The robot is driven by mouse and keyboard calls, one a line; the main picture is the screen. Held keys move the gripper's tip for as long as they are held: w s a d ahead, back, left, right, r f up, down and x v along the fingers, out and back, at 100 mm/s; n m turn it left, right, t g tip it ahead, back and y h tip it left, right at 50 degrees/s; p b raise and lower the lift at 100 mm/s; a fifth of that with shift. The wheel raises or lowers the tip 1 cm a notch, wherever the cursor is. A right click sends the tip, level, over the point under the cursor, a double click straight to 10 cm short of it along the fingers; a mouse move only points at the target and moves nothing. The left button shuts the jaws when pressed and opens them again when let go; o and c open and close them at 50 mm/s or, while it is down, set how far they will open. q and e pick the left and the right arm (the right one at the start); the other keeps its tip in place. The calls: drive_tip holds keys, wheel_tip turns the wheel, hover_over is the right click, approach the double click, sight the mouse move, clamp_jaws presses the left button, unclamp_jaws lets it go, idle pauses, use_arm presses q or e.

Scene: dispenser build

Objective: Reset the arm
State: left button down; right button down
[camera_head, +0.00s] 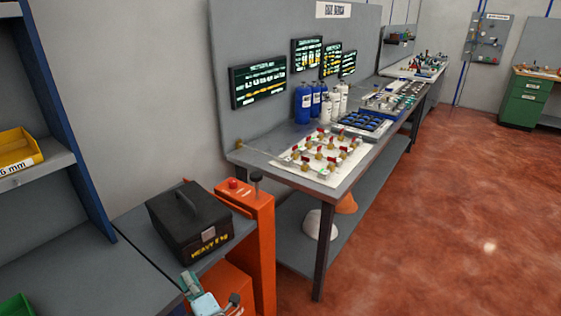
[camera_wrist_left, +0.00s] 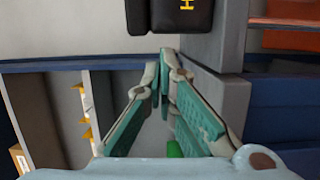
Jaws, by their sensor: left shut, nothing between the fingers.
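My left gripper (camera_head: 200,292) shows at the bottom of the head view, in front of the black case. In the left wrist view my left gripper (camera_wrist_left: 164,60) has its teal-padded fingers meeting at the tips, shut and empty. The black case (camera_head: 190,220) with a handle and yellow lettering stands on a grey surface, apart from the gripper. The case also shows at the top of the left wrist view (camera_wrist_left: 170,14). My right gripper is in neither view.
An orange stand (camera_head: 258,245) with a red button is right of the case. A long grey workbench (camera_head: 345,180) carries valves, bottles and trays. A shelf with a yellow bin (camera_head: 18,150) is at left. The red-brown floor (camera_head: 460,220) at right is clear.

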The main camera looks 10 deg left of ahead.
use_arm(q)
drive_tip(key=d+r+m+t+h, duration=0.2)
drive_tip(key=d+m+t+h, duration=0.3)
drive_tip(key=d+m+h, duration=1)
drive_tip(key=s+f+m+g+h, duration=0.2)
drive_tip(key=s+f+m+g, duration=0.25)
drive_tip(key=s+m, duration=0.45)
drive_tip(key=s+a+f+m+g+y, duration=0.15)
drive_tip(key=s+a+g, duration=0.3)
drive_tip(key=s, duration=0.55)
drive_tip(key=s+a+f+m+g+y, duration=0.1)
drive_tip(key=s+a+m+g+y, duration=0.3)
drive_tip(key=s, duration=0.5)
wheel_tip(320, 180, down, 23)
drive_tip(key=s+a+n+g+b, duration=0.1)
drive_tip(key=s+n+g, duration=0.1)
drive_tip(key=s, duration=0.1)
drive_tip(key=s+f+g+h+b, duration=0.1)
drive_tip(key=s+f, duration=1)
drive_tip(key=s, duration=0.1)
drive_tip(key=shift+s+a+f, duration=0.3)
drive_tip(key=shift+s+a, duration=0.05)
drive_tip(key=shift+a, duration=0.05)
